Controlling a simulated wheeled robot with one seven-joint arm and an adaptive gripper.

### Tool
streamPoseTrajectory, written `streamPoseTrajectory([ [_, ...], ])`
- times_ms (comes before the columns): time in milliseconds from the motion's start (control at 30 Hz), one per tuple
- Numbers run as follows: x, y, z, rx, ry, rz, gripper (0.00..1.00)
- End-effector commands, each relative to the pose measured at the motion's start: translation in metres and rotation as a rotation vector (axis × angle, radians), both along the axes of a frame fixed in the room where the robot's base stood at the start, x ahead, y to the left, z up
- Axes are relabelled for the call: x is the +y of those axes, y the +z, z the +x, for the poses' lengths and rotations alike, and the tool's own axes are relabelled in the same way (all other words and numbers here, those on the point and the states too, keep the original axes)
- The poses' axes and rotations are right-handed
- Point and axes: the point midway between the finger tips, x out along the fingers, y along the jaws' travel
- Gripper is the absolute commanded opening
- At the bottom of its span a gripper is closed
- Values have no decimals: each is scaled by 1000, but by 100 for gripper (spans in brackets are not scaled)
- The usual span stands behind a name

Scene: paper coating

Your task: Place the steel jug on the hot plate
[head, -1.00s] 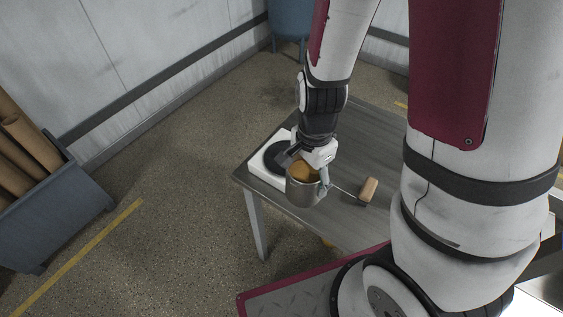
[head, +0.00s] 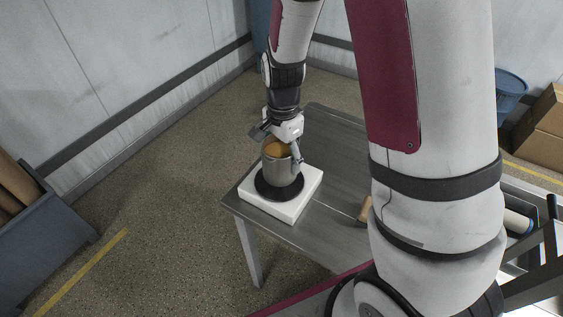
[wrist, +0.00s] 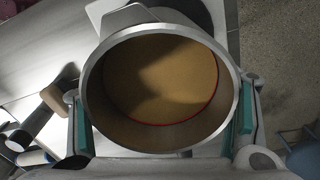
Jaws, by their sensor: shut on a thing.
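The steel jug (head: 277,171) is upright over the hot plate (head: 307,193), a white block with a round black disc. The jug's base overlaps the disc; I cannot tell whether it rests on it or hangs just above. My gripper (head: 283,143) is shut on the jug near its rim, from above. In the wrist view the jug (wrist: 232,85) shows from the top, with tan liquid inside. Teal-padded fingers of my gripper (wrist: 163,118) stand on both sides of it. The jug's underside is hidden.
The hot plate stands at a corner of the grey table (head: 335,140). A wooden-handled tool (head: 365,208) lies on the table to the right, partly hidden by my arm. A blue-grey bin (head: 40,230) with brown rolls stands on the floor at the left.

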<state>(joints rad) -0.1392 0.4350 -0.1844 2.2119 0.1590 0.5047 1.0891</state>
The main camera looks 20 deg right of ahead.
Motion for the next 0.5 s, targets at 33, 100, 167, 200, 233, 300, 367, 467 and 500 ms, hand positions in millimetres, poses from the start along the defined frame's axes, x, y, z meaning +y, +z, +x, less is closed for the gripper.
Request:
streamPoseTrajectory([
  [33, -1, 0, 4, 1, 0, 0, 34],
  [100, -1, -1, 7, 1, 0, 1, 34],
  [167, -1, -5, 7, 3, -1, 0, 34],
  [200, -1, -9, 7, 4, -1, 0, 34],
  [233, -1, -13, 7, 5, -1, 0, 34],
  [300, -1, -22, 6, 4, -2, 1, 34],
  [367, -1, -29, 6, 4, -2, 0, 34],
  [467, -1, -35, 7, 1, -1, 1, 34],
  [500, -1, -36, 7, 1, -1, 1, 34],
])
